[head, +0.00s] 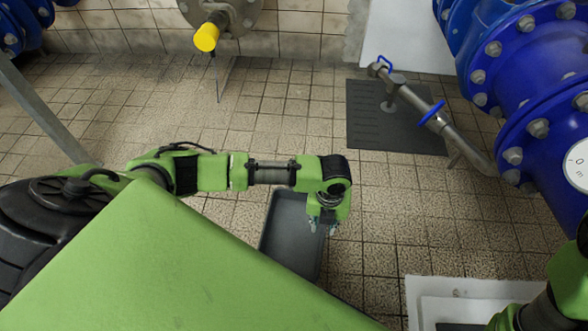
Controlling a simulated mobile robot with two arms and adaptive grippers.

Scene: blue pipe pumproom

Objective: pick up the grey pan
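The grey pan (284,236) is a shallow rectangular tray with a raised rim, below the middle of the head view. My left arm reaches in from the left, and my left gripper (323,228) points down over the pan's right side. The gripper's fingers are small and partly hidden by the wrist, so I cannot tell whether they are open or touch the pan. The near end of the pan is hidden behind my green body. Part of my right arm shows at the lower right; its gripper is not visible.
Large blue flanged pipes (545,90) fill the upper right. A thin grey pipe (445,128) with blue handles stands by a dark floor plate (365,125). A yellow-capped pipe end (207,37) juts from the back wall. A white slab (420,290) lies lower right. Tiled floor behind the pan is clear.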

